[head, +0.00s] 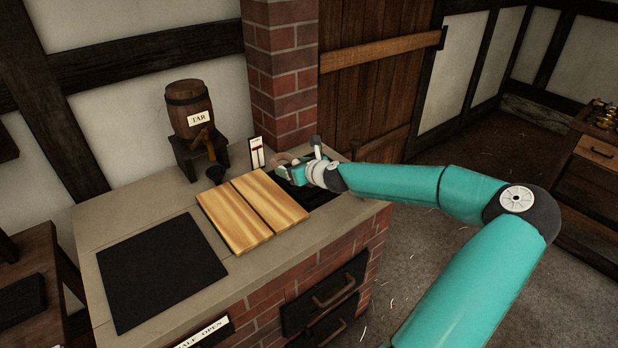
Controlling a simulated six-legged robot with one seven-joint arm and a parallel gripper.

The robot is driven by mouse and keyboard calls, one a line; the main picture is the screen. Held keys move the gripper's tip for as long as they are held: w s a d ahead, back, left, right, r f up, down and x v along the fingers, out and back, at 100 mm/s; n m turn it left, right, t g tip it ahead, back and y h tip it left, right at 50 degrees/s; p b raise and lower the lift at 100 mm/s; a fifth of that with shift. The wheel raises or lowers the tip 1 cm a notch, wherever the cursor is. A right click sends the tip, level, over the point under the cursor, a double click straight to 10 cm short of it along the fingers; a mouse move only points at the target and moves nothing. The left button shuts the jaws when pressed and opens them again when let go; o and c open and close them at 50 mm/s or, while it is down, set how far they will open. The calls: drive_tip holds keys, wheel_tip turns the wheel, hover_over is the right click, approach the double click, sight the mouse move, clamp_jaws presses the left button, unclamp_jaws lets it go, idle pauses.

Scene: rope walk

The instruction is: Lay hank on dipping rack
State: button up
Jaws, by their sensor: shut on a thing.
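My gripper (284,171) is at the far right part of the brick-sided counter, beyond the wooden boards and near the brick pillar. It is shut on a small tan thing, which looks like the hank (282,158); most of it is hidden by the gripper. Below and beside the gripper is a dark recessed area (318,193), partly covered by my arm. It may hold the dipping rack, but I cannot make out its bars. I cannot tell whether the hank touches anything below it.
Two wooden boards (238,217) lie side by side on the counter (84,223), left of the dark area. A black plate (160,270) lies further left.

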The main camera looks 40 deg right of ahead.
drive_tip(key=w+d+f, duration=0.1)
drive_tip(key=d+f, duration=0.2)
drive_tip(key=d, duration=0.1)
drive_tip(key=w+d+f, duration=0.1)
drive_tip(key=d+f, duration=0.2)
drive_tip(key=w+d+f, duration=0.2)
drive_tip(key=d, duration=0.2)
drive_tip(key=shift+d+f, duration=0.3)
drive_tip(key=shift+f, duration=0.1)
drive_tip(key=shift+w+d+f, duration=0.1)
drive_tip(key=shift+d+f, duration=0.3)
drive_tip(key=shift+f, duration=1.65)
drive_tip(key=shift+f, duration=0.1)
drive_tip(key=o, duration=1)
drive_tip(key=v, duration=1.2)
drive_tip(key=shift+w, duration=0.1)
